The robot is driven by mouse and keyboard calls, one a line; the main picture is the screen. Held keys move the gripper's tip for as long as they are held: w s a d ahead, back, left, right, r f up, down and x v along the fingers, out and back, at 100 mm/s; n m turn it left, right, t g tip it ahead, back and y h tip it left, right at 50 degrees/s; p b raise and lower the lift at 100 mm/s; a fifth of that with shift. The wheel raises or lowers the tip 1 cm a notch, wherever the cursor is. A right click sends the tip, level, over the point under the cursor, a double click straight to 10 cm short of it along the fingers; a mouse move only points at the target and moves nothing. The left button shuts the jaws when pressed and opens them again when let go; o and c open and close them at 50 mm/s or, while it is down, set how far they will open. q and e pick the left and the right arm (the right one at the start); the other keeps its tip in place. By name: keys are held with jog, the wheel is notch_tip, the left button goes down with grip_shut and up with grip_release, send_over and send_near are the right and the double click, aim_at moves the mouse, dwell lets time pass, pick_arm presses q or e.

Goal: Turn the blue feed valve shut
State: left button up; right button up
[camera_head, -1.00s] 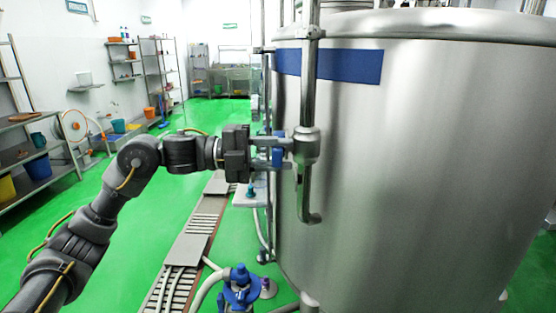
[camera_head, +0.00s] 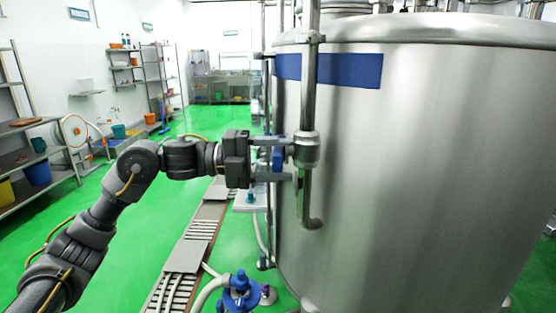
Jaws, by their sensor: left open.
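The blue feed valve, seen as a small blue handle (camera_head: 279,158), sits at the left side of the steel tank, by a vertical pipe with a round metal fitting (camera_head: 306,150). My left gripper (camera_head: 287,160) reaches in from the left, level with it. Its two fingers are apart, one above and one below the blue handle, with a gap to the lower finger. I cannot tell whether the upper finger touches the handle or the fitting. The handle is partly hidden behind the fingers and pipe. My right gripper is not in view.
The large steel tank (camera_head: 430,170) fills the right side. A blue floor pump or valve body (camera_head: 240,292) with hoses stands below the gripper. A drain channel (camera_head: 190,255) crosses the green floor. Shelves (camera_head: 40,165) line the left wall.

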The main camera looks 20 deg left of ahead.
pick_arm(q)
jog(key=b+v, duration=0.2)
jog(key=v, duration=0.8)
jog(key=shift+a, duration=0.4)
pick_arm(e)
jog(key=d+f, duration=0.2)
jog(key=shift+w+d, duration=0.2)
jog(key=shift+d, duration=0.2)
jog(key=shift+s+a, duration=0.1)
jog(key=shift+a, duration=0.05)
